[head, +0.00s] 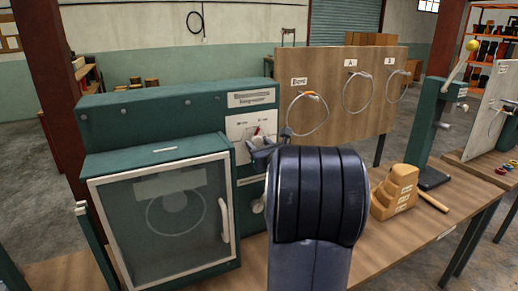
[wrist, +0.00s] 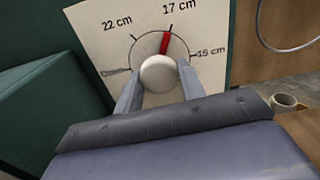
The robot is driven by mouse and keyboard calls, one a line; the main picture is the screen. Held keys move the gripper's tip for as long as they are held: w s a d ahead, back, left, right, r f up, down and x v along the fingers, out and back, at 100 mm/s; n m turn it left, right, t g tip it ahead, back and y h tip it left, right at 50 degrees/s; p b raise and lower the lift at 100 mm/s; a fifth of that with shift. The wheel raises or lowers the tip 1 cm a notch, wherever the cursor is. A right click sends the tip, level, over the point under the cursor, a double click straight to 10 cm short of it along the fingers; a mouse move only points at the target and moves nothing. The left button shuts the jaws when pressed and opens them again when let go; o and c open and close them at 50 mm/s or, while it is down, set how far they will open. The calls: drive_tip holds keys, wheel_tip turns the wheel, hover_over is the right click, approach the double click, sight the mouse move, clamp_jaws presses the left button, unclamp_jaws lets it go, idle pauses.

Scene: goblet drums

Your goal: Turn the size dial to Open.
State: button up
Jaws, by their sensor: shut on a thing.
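The size dial's round pale knob (wrist: 159,73) sits on a white panel (wrist: 95,42) in the wrist view. Its red pointer (wrist: 165,43) points up, just beside the 17 cm mark. The scale reads 22 cm at upper left, 15 cm at right, and a small blurred label (wrist: 113,72) at far left. My gripper (wrist: 160,82) is shut on the knob, with one finger at each side. In the head view the white panel (head: 240,127) is on the green machine, and my gripper (head: 262,147) is in front of it, hiding most of the dial.
The green machine's glazed door (head: 165,215) with a white handle (head: 224,220) is left of the dial. A wooden board (head: 340,75) with wire hoops stands at right. A wooden block (head: 394,192) and a green stand (head: 428,130) are on the bench to the right.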

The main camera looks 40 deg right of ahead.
drive_tip(key=n+b, duration=0.2)
drive_tip(key=b, duration=0.2)
drive_tip(key=n+b, duration=0.3)
drive_tip(key=shift+f+b, duration=0.35)
drive_tip(key=shift+b, duration=0.05)
drive_tip(key=n+b, duration=0.6)
drive_tip(key=b, duration=0.1)
drive_tip(key=shift+d+r, duration=0.1)
drive_tip(key=n+b, duration=0.6)
drive_tip(key=shift+n+b, duration=0.3)
drive_tip(key=n+b, duration=0.1)
drive_tip(key=n, duration=0.1)
drive_tip(key=n+b, duration=0.3)
drive_tip(key=shift+r+n, duration=0.25)
drive_tip(key=shift+n, duration=0.05)
drive_tip(key=o, duration=1)
drive_tip(key=shift+r, duration=0.1)
